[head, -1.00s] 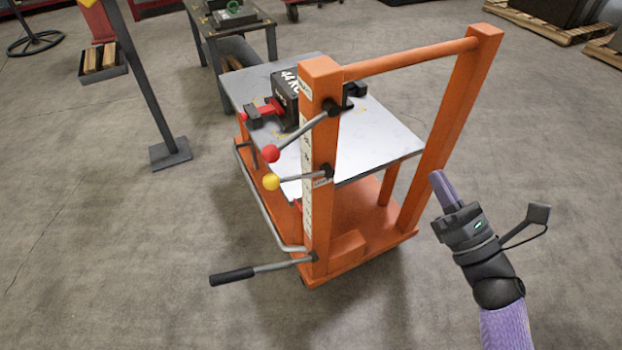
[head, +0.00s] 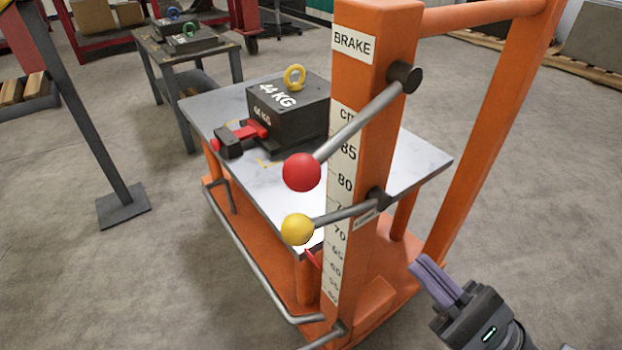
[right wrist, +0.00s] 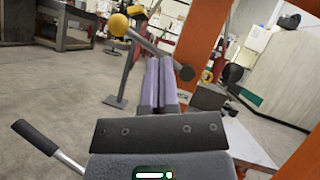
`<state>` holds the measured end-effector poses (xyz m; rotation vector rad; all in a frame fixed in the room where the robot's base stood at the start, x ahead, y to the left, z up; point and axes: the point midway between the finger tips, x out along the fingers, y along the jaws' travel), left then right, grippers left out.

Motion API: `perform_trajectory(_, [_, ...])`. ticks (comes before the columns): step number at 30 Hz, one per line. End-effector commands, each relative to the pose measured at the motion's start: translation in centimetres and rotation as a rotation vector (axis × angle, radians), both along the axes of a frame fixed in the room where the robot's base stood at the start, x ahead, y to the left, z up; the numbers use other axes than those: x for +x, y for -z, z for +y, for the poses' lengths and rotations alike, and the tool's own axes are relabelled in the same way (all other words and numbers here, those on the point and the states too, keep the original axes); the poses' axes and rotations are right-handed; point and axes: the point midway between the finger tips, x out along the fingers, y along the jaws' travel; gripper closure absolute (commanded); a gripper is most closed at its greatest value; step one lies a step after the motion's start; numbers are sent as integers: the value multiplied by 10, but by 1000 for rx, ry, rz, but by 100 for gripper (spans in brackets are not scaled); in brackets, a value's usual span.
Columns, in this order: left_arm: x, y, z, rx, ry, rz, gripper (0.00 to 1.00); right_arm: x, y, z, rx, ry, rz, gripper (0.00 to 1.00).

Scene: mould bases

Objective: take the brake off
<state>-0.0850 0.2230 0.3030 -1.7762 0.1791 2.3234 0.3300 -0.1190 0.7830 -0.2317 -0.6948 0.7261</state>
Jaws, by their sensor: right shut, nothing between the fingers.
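The orange lift cart's post (head: 375,120) stands close in the head view, with a BRAKE label near its top. The brake lever with a red ball knob (head: 302,172) slopes down to the left from its pivot near that label. Below it is a second lever with a yellow ball knob (head: 297,229), which also shows in the right wrist view (right wrist: 119,24). My right gripper (head: 428,274) is shut and empty, right of the post and below both knobs, apart from them. Its fingers (right wrist: 158,82) point forward in the right wrist view. My left gripper is out of view.
A dark 44 KG block (head: 290,108) with a yellow ring sits on the cart's metal table top (head: 430,158). A black-handled pedal lever (right wrist: 35,138) shows in the right wrist view. A grey stand (head: 122,204) is at left; a workbench (head: 155,50) is behind.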

Motion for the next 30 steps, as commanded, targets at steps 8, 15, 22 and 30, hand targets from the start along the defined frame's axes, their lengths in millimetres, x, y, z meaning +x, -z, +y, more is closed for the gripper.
perform_trajectory(8, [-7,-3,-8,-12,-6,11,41,0,-3,1,1,0,-2,100])
perform_trajectory(15, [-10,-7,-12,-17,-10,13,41,18,-22,23,1,-3,-7,100])
perform_trajectory(22, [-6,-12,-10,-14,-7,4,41,45,-48,58,1,-2,-6,100])
perform_trajectory(30, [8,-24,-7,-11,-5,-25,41,51,-84,82,1,-1,-6,100])
